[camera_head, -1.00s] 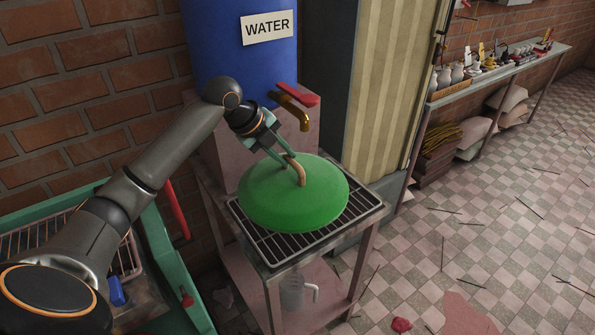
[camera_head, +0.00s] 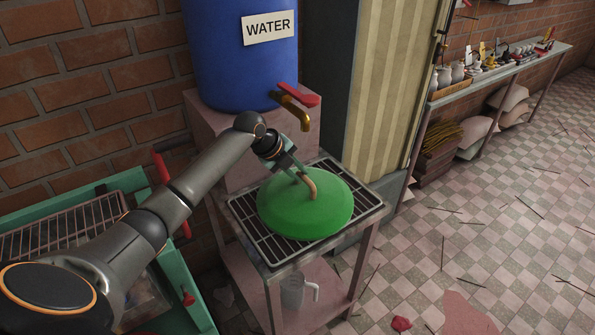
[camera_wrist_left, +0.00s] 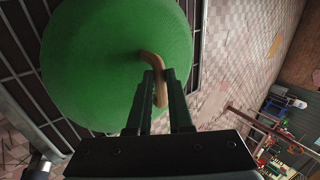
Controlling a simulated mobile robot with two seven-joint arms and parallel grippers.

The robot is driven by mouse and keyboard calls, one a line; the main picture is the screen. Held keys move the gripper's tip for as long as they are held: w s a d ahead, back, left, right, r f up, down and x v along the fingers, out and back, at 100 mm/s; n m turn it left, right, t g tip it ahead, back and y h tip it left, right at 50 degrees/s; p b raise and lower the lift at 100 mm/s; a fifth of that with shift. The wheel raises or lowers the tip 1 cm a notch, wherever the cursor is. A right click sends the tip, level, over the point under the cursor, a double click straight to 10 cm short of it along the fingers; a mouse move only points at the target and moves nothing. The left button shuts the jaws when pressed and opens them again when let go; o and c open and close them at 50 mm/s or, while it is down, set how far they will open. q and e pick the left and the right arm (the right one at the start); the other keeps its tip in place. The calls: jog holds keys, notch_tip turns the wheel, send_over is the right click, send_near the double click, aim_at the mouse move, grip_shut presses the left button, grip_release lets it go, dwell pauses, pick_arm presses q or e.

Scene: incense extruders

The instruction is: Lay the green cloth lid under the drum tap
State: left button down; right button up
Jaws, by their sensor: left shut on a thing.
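The green cloth lid (camera_head: 300,214) is a round dome with a curved tan handle (camera_head: 310,186). It is over the black rack (camera_head: 250,214) of the small stand, below and in front of the brass drum tap (camera_head: 296,112). I cannot tell whether its rim touches the rack. My left gripper (camera_head: 301,178) is shut on the lid's handle. In the left wrist view the fingers (camera_wrist_left: 158,98) close around the handle, and the green dome (camera_wrist_left: 110,55) fills the upper left. My right gripper is not in view.
The blue water drum (camera_head: 235,65) stands on a pinkish block behind the rack. A green cart (camera_head: 180,285) is at the left. A metal jug (camera_head: 297,290) sits on the stand's lower shelf. A long side table with jars is at the back right.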

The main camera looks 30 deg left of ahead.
pick_arm(q)
jog(key=c, duration=0.8)
grip_release()
jog(key=shift+f, duration=0.1)
jog(key=v, duration=1.2)
